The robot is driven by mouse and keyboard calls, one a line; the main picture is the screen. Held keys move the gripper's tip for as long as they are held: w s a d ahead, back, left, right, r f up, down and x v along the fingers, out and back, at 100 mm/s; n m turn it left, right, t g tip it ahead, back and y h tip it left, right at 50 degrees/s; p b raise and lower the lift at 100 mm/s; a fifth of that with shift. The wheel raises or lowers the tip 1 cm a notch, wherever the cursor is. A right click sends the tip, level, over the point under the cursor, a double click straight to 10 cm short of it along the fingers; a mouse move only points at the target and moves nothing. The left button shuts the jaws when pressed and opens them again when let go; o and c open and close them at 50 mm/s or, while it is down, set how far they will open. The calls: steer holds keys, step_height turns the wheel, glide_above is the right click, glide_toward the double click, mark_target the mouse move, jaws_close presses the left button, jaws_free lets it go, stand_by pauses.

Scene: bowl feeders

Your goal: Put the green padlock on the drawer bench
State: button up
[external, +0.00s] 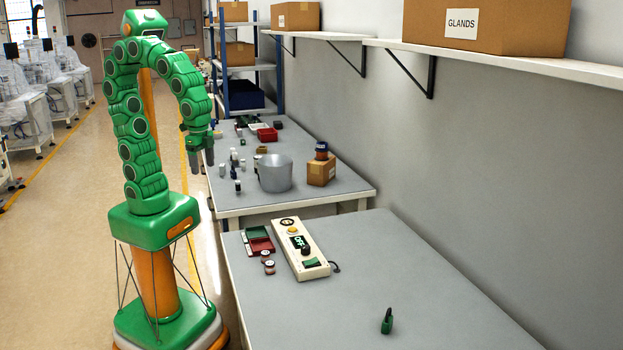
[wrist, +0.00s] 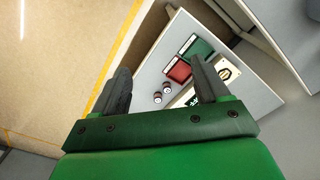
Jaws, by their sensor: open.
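The green padlock (external: 387,323) stands on the grey top of the near bench (external: 440,300), toward its front part in the external view, with a dark shackle on top. My gripper (external: 203,157) hangs in the air left of the benches, pointing down, well apart from the padlock. In the wrist view my gripper (wrist: 161,82) has its two fingers spread with nothing between them. The padlock does not show in the wrist view. No drawers are visible on either bench, so I cannot tell which is the drawer bench.
Wall shelves (external: 480,55) overhang the right.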

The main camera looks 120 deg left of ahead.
steer(key=w+d+t, duration=0.2)
steer(key=w, duration=2)
steer(key=t, duration=0.7)
glide_above(388, 319)
steer(key=s+a, duration=0.2)
steer(key=s, duration=0.4)
step_height(388, 319, down, 21)
steer(key=shift+x, duration=1.15)
steer(key=shift+w+d+f, duration=0.1)
steer(key=shift+w+f, duration=0.25)
steer(key=shift+f, duration=0.4)
steer(key=shift+w+d+f, duration=0.1)
steer(key=shift+w+f, duration=0.25)
steer(key=shift+f, duration=0.45)
steer(key=shift+w+a+f, duration=0.1)
steer(key=shift+w+f, duration=0.1)
steer(key=shift+w, duration=0.15)
steer(key=shift+w+f, duration=0.3)
steer(key=shift+f, duration=0.15)
